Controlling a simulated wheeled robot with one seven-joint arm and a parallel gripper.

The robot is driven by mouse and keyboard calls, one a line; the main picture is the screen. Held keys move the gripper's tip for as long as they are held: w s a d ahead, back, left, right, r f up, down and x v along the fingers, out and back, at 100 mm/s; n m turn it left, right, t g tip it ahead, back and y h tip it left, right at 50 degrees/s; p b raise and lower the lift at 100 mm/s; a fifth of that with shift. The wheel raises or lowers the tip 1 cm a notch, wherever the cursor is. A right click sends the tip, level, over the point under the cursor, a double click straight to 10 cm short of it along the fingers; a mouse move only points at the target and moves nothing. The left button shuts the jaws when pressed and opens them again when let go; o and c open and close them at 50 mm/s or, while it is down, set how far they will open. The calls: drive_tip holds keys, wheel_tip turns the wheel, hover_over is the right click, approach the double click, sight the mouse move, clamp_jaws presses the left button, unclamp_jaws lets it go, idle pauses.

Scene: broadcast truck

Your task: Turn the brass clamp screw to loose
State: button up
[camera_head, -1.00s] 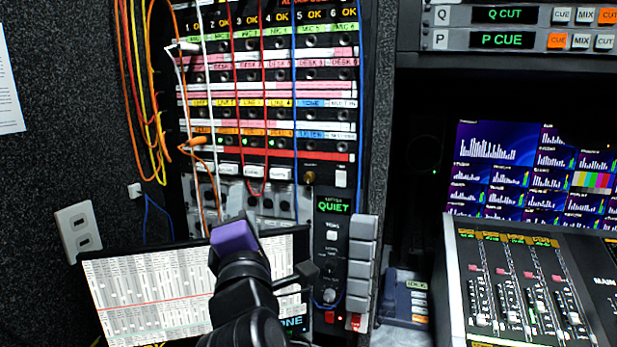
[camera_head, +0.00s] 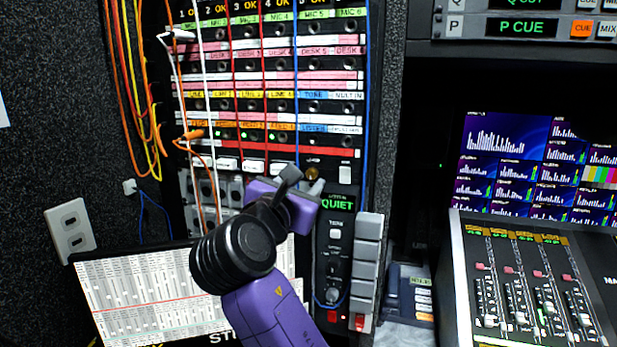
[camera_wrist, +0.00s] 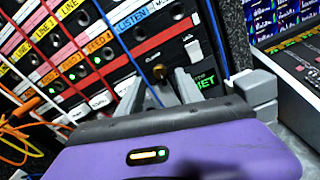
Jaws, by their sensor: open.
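The brass clamp screw (camera_head: 312,173) is a small round knob on the dark patch panel, below the red strip at the lower right. In the wrist view the brass screw (camera_wrist: 159,72) shows between and just beyond the two grey fingers. My gripper (camera_head: 303,183) has a purple body and is raised in front of the lower right of the panel. In the wrist view my gripper (camera_wrist: 160,88) is open, with one finger on each side of the screw. I cannot tell whether either finger touches it.
Blue patch cord (camera_head: 367,100) runs down the panel's right side; another passes close to the left finger in the wrist view. Orange cords (camera_head: 190,135) hang at left. A QUIET intercom panel (camera_head: 337,240) is below right. A tilted screen (camera_head: 135,290) stands low at left.

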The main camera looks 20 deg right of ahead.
sight(311, 175)
drive_tip(key=shift+x, duration=1.8)
clamp_jaws()
